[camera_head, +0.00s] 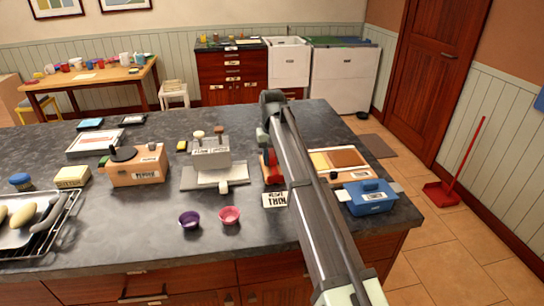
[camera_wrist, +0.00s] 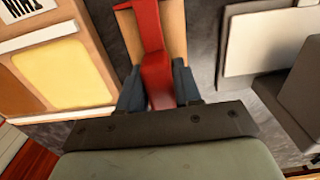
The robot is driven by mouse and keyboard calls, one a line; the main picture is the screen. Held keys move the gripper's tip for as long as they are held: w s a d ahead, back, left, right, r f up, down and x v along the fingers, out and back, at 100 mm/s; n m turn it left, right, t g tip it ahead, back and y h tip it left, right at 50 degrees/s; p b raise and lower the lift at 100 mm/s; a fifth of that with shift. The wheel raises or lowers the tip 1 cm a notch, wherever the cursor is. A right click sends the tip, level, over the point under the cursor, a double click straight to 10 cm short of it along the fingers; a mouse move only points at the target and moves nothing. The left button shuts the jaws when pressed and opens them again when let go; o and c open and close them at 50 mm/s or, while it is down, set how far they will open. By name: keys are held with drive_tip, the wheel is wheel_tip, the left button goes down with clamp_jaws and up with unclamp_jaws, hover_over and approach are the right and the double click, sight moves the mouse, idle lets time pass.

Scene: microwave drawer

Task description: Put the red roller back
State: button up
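The red roller (camera_head: 272,164) is at the middle of the dark counter, partly hidden by my arm. In the wrist view its red part (camera_wrist: 153,50) runs down between the two dark fingers of my gripper (camera_wrist: 158,92). The fingers lie close against both its sides, so my gripper looks shut on it. A tan wooden piece (camera_wrist: 176,28) shows behind the red part. I cannot tell whether the roller touches it. The fingertips are hidden by my arm in the head view.
A grey press (camera_head: 210,158) stands left of the roller, and a tan and brown board (camera_head: 338,159) lies right. A blue box (camera_head: 367,197) is at the right edge. A labelled card (camera_head: 275,200), purple cup (camera_head: 189,220) and pink cup (camera_head: 229,215) are in front.

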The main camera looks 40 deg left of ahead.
sight(272, 153)
drive_tip(key=o, duration=0.5)
drive_tip(key=shift+f, duration=0.2)
drive_tip(key=shift+c, duration=0.2)
drive_tip(key=shift+r, duration=0.15)
wheel_tip(272, 153, up, 13)
drive_tip(key=shift+r, duration=0.1)
idle(0.4)
